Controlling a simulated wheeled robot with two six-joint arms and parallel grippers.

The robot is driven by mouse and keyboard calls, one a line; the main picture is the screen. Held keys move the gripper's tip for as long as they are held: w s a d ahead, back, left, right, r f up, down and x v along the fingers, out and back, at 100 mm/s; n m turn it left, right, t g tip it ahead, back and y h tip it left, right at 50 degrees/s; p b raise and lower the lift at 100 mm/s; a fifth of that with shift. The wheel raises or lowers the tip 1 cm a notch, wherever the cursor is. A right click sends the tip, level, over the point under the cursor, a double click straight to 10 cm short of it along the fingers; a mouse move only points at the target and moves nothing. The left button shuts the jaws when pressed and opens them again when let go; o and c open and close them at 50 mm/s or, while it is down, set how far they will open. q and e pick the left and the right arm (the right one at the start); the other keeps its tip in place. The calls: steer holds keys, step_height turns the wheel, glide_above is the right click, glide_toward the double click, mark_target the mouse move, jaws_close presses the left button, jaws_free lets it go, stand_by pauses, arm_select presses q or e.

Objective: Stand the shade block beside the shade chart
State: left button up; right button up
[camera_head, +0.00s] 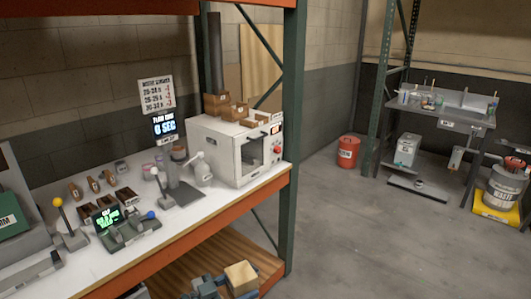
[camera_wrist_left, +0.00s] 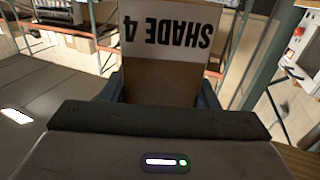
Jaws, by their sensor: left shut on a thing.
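The shade block is a tan block with a white label. In the left wrist view the block (camera_wrist_left: 168,75) fills the upper middle and its "SHADE 4" lettering reads upside down. In the head view the block (camera_head: 241,278) is at the bottom, in front of the lower wooden shelf. My left gripper (camera_head: 228,287) is shut on it, with a dark jaw on each side in the wrist view. No thing plainly labelled as a shade chart shows; a white sign (camera_head: 156,92) with rows of numbers stands at the back of the bench. My right gripper is not in view.
The white bench top (camera_head: 225,203) has an orange front edge and a green upright post (camera_head: 291,130) at its right end. A white oven-like box (camera_head: 236,148) and a lever device (camera_head: 125,228) stand on it. Floor is open to the right, before a grey sink table (camera_head: 440,112).

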mark_target(230, 296)
arm_select(q)
steer(key=a+f+n+t+y, duration=0.1)
steer(key=n+t, duration=0.1)
steer(key=s+a+f+n+t+y, duration=0.1)
steer(key=t+y, duration=0.1)
steer(key=shift+a+f+n+y, duration=0.3)
steer(key=shift+a+n, duration=0.05)
steer(key=shift+n, duration=0.05)
steer(key=s+a+r+n+t+y, duration=0.2)
steer(key=s+a+n+t+y, duration=0.3)
steer(key=s+a+n+y, duration=0.3)
steer(key=a+y, duration=0.3)
steer(key=y, duration=0.1)
steer(key=shift+s+a+r, duration=0.2)
steer(key=shift+a+r, duration=0.05)
steer(key=shift+r, duration=0.05)
steer(key=shift+a, duration=0.1)
